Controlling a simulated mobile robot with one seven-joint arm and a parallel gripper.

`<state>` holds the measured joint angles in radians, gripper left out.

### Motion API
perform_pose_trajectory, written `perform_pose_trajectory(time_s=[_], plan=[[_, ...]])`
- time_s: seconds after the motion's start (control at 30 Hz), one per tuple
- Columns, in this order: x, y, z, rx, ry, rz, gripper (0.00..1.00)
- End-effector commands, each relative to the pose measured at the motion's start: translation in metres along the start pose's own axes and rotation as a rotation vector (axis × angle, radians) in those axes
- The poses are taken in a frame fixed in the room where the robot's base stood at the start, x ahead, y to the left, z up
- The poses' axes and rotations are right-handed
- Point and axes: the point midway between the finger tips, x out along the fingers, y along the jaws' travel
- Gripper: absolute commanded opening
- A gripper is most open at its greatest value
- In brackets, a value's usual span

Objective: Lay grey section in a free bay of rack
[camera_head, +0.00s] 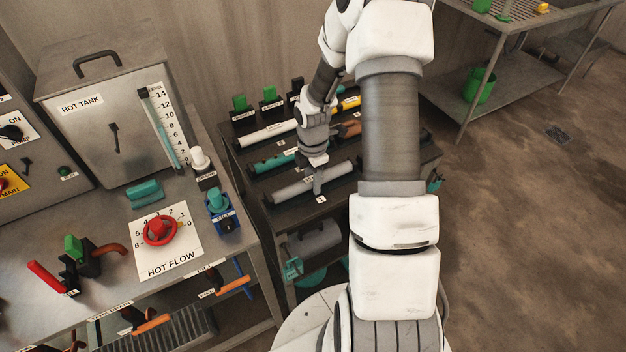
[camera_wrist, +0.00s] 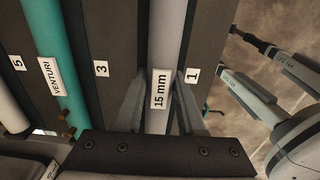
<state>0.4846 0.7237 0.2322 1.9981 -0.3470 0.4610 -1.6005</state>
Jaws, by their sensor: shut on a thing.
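The grey section (camera_head: 292,191) is a straight pipe piece with a "15 mm" tag, lying lengthwise along the front of the dark rack (camera_head: 284,211). In the wrist view the grey section (camera_wrist: 167,32) runs between the plates marked 1 (camera_wrist: 192,74) and 3 (camera_wrist: 101,69). My gripper (camera_head: 318,182) is shut on it near its middle, with one finger on each side in the wrist view (camera_wrist: 160,76). I cannot tell whether the section rests on the rack or is just above it. A teal section (camera_head: 270,164) tagged "VENTURI" lies behind it.
A white section (camera_head: 265,134) and a yellow one (camera_head: 349,103) lie farther back on the rack. A bench with a hot tank (camera_head: 110,125) and a red valve wheel (camera_head: 160,229) stands left. Open floor (camera_head: 530,230) lies right, below a metal shelf (camera_head: 515,20).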

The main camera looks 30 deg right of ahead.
Motion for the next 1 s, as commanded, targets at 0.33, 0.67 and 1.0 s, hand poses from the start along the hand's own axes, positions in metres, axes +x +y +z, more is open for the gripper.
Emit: perform_pose_trajectory(time_s=[0.33,0.67,1.0], plan=[[0.007,-0.006,-0.001,0.001,0.006,-0.016,0.73],[-0.029,-0.003,-0.001,0.001,0.005,-0.009,0.73],[-0.068,-0.002,-0.001,0.001,0.003,-0.006,0.73]])
